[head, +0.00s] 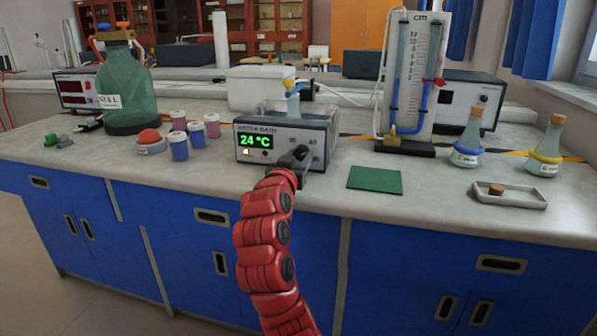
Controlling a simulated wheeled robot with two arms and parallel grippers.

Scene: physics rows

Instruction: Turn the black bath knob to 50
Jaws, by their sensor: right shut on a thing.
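The water bath (258,158) stands near the bench's front edge, with a grey front panel. Its green display (254,141) reads 24 °C. The black bath knob (301,152) is at the right of the panel, with small scale numbers around it. My right gripper (298,158) is shut on the knob, at the end of my red arm coming up from below. The gripper covers much of the knob, so I cannot tell where its pointer stands. My left gripper is not in view.
A green mat (375,179) lies right of the bath; a manometer stand (408,80) is behind it. Jars (178,146) and a red button (149,138) are left. Flasks (469,140) and a tray (523,199) are at right.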

